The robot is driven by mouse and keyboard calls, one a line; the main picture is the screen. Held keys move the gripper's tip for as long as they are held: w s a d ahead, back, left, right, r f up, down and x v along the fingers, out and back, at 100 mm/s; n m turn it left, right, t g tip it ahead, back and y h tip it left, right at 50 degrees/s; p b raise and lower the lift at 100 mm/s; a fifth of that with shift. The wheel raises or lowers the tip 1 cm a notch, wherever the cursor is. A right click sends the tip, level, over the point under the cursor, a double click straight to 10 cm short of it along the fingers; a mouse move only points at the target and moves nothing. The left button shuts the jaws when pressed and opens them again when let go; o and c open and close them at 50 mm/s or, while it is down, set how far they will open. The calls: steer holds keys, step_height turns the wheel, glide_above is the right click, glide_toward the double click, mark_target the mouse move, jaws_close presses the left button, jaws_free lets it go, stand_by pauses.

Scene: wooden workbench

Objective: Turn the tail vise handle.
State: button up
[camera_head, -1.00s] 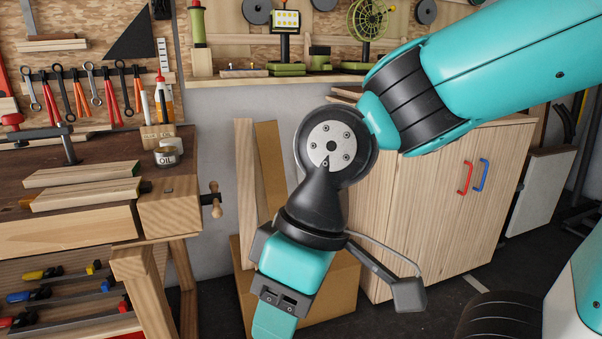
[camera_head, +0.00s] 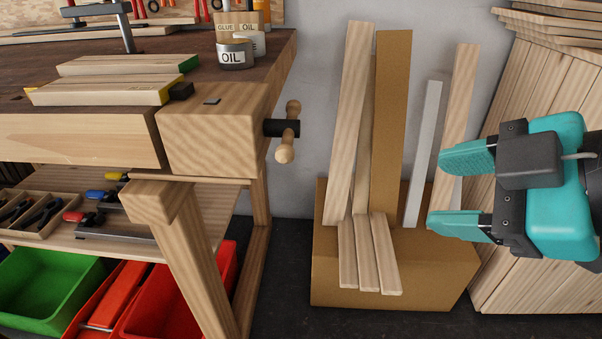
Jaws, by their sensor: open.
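The tail vise (camera_head: 213,128) is a wooden block at the right end of the workbench. Its handle (camera_head: 287,130) sticks out to the right on a dark screw. The handle is a light wooden bar with rounded ends, standing near upright and slightly tilted. My gripper (camera_head: 436,192) is at the right of the view, with teal fingers apart, pointing left. It is empty. A wide gap lies between it and the handle, and the handle is unobstructed.
A cardboard box (camera_head: 393,268) with upright boards (camera_head: 392,120) stands between the bench and my gripper. Oil tins (camera_head: 235,54) and planks (camera_head: 100,90) lie on the bench top. Red (camera_head: 185,305) and green (camera_head: 45,285) bins sit below.

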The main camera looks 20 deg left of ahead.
mark_target(299, 132)
steer(key=w+a+n+t+y, duration=0.1)
steer(key=w+a+n, duration=0.2)
steer(key=a, duration=0.3)
steer(key=w+a+f+n+t+y, duration=0.1)
steer(key=w+a+n+y, duration=0.1)
steer(key=a, duration=0.4)
steer(key=w+a+n+t+y+p, duration=0.1)
steer(key=w+a+n, duration=0.3)
steer(key=a, duration=0.3)
steer(key=shift+w+f+t+y, duration=0.3)
steer(key=shift+f, duration=0.1)
steer(key=c, duration=1)
